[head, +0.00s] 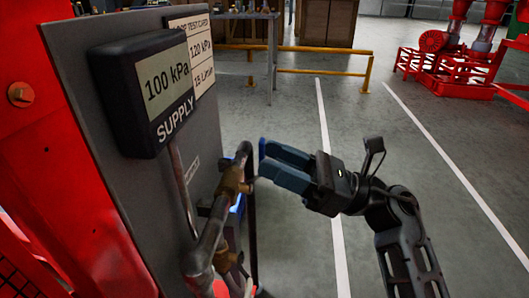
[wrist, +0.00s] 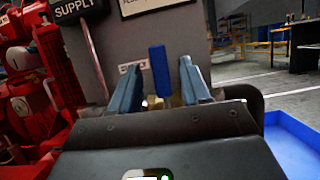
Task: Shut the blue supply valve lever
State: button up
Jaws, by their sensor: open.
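The blue supply valve lever (wrist: 160,72) shows in the wrist view. It points up in the picture and lies between my two fingers in that view, with a gap on each side. The brass valve body (head: 232,180) sits on the pipe in front of the grey panel. My gripper (head: 264,160) is open beside the valve, its blue fingers pointing left towards it. The wrist view also shows my gripper (wrist: 160,66) empty. I cannot tell whether a finger touches the lever.
The supply display (head: 155,90) on the grey panel (head: 75,60) reads 100 kPa. A test card (head: 192,45) is behind it. A bent pipe (head: 208,240) runs below the valve. A blue tray (wrist: 290,135) lies at the right. The floor to the right is open.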

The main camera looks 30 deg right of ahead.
jog(key=shift+v, duration=2.45)
